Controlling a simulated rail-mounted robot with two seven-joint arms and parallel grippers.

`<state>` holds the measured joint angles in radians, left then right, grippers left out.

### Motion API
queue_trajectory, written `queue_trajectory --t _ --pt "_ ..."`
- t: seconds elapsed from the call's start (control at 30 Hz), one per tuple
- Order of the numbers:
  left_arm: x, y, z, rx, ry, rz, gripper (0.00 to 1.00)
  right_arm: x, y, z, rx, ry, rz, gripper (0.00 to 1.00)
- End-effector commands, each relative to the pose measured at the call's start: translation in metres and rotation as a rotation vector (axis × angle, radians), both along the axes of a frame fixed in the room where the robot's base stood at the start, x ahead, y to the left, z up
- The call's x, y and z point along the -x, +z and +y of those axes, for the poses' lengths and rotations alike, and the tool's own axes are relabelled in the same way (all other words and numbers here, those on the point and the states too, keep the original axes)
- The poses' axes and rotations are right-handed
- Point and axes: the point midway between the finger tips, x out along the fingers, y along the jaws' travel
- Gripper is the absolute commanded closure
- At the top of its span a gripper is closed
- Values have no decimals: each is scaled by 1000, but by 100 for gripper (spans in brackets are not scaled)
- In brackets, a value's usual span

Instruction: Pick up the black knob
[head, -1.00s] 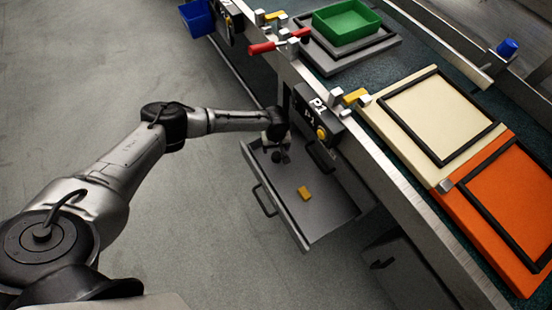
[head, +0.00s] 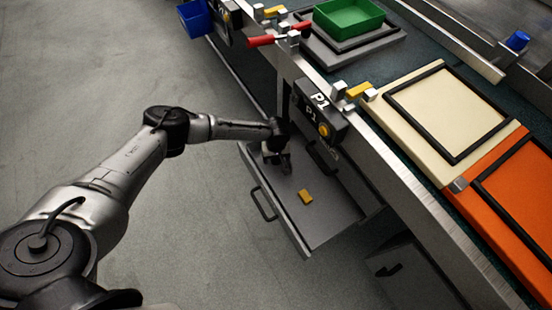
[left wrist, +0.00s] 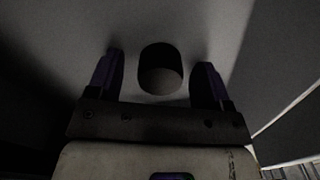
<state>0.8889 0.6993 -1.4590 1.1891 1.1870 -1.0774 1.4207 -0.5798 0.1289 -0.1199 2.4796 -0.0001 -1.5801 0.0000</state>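The black knob (left wrist: 160,70) is a short dark cylinder in the left wrist view, on the pale floor of the open drawer (head: 322,232). My left gripper (left wrist: 158,78) is open, with one finger on each side of the knob and a visible gap to each. How far the fingers reach down along it I cannot tell. In the head view my left gripper (head: 277,163) is low in the back left part of the drawer, and the knob cannot be made out there. My right gripper is not in view.
A yellow block (head: 305,196) lies in the drawer. The workbench edge and a black P1 control box (head: 318,112) stand close to my left arm. A second drawer (head: 398,262) is below the bench. Cream (head: 440,105) and orange (head: 520,200) panels lie on top.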

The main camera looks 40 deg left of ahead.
Motion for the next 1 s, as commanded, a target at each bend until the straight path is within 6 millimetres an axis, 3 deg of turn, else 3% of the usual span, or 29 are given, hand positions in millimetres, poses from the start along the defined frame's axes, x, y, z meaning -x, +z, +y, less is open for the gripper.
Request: queue_trajectory --t 0.07,0.53,1.0 --pt "0 0 0 0 0 0 34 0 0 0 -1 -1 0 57" --pt "0 0 0 0 0 0 79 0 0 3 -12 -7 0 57" --pt "0 5 0 0 0 0 80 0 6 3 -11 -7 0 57"
